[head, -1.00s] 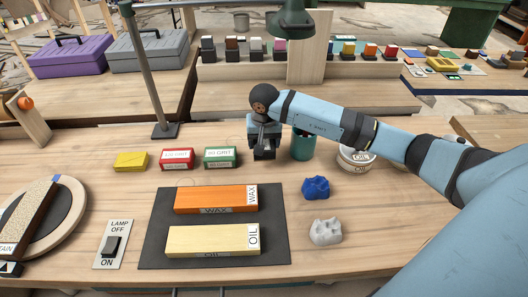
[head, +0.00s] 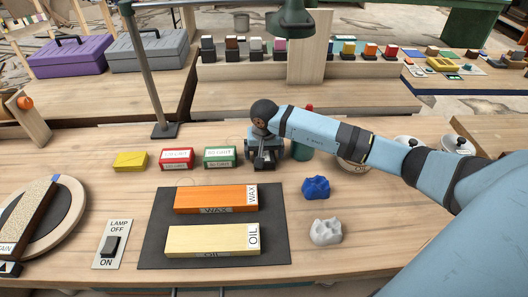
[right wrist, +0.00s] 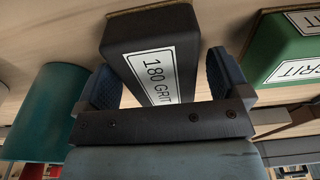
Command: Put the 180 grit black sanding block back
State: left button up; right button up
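The black sanding block (right wrist: 150,50) marked 180 GRIT shows in the right wrist view, its tan underside edge near the wooden bench top. My right gripper (right wrist: 165,85) is open, with one finger on each side of the block and gaps beside it. In the head view my right gripper (head: 265,162) is low over the bench, right of the green block, and mostly hides the black block. My left gripper is not in view.
A green block (head: 221,157), red block (head: 177,159) and yellow block (head: 130,162) stand in a row to the left. A teal cup (head: 302,150) stands close on the right. The dark mat (head: 275,225) with orange and cream blocks lies in front.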

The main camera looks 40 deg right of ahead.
aim_at(264, 154)
jog(key=shift+r, duration=0.1)
notch_tip(264, 154, up, 12)
jog(key=s, duration=0.1)
jog(key=shift+a, duration=0.4)
jog(key=shift+s, duration=0.1)
dwell(0.4)
